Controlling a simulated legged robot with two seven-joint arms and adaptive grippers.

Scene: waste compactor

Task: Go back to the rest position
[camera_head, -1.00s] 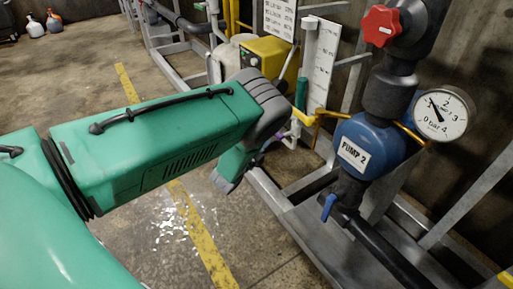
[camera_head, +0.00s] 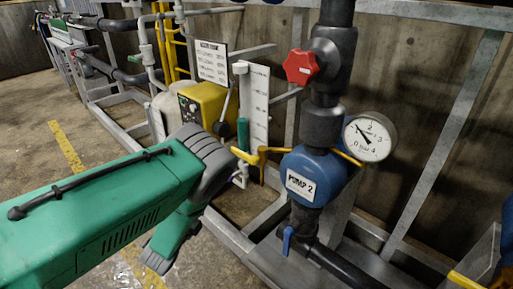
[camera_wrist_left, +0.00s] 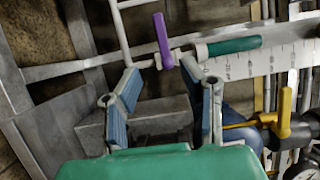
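My left arm, green with a grey elbow, comes in from the left in the head view. Its gripper is hidden behind the arm there. In the left wrist view my left gripper (camera_wrist_left: 162,95) is open, its two blue-padded fingers wide apart with nothing held between them. A purple valve handle (camera_wrist_left: 163,40) shows beyond the fingertips and looks apart from them. My right gripper is in neither view.
The blue pump 2 (camera_head: 314,180) with its gauge (camera_head: 369,137), red knob (camera_head: 300,67) and yellow lever (camera_head: 246,156) stands right of my arm. A yellow box (camera_head: 207,104) and grey metal frame (camera_head: 425,155) are behind. Open floor (camera_head: 28,142) lies to the left.

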